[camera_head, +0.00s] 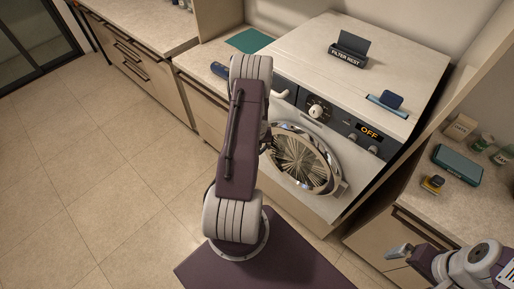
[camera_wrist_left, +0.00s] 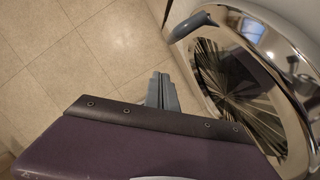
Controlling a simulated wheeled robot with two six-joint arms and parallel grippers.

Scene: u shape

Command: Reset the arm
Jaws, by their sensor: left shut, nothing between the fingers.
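My left arm rises through the middle of the head view and bends over in front of the washing machine (camera_head: 350,175). Its gripper is hidden there behind my own arm links. In the left wrist view the left gripper (camera_wrist_left: 162,90) is shut and empty, its grey fingers over the tiled floor, to the left of the machine's round chrome door (camera_wrist_left: 285,110). My right gripper (camera_head: 400,252) shows partly at the lower right of the head view, by the right counter; its jaw opening is not clear.
The machine's display reads OFF. A stand marked FILTER REST (camera_head: 348,50) and a blue item (camera_head: 388,102) are on its top. The right counter (camera_head: 415,195) holds a teal box (camera_head: 458,164), a small yellow-and-dark item (camera_head: 433,184) and jars. Open tiled floor (camera_head: 100,190) lies left.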

